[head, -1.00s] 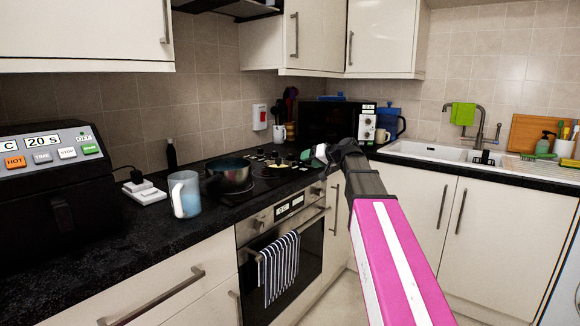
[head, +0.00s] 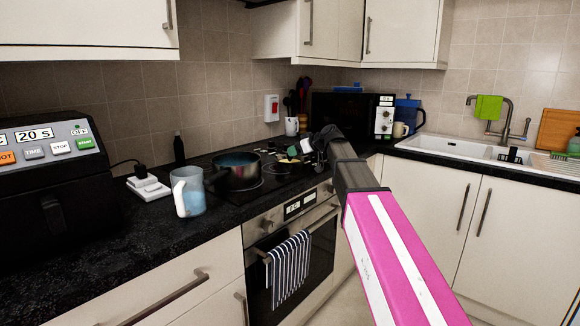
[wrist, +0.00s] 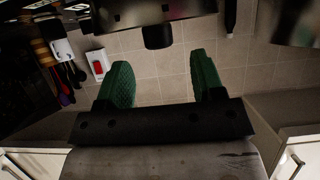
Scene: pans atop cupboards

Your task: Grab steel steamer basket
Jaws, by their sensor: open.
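I cannot make out a steel steamer basket for certain in either view. A dark pot (head: 238,178) with a grey-blue inside stands on the hob in the head view. My gripper (head: 314,142) is at the end of my arm, in front of the far end of the hob and left of the microwave in the picture. In the wrist view my gripper (wrist: 160,75) has its two green fingers wide apart, with only tiled wall and dark shapes beyond them. Nothing is between the fingers. The tops of the wall cupboards are out of view.
A pale blue mug (head: 188,192) and white socket block (head: 150,189) are on the black worktop (head: 110,240). Wall cupboards (head: 90,25) hang above. The microwave (head: 340,114) stands in the corner, the sink (head: 450,147) to its right. A striped towel (head: 290,268) hangs on the oven.

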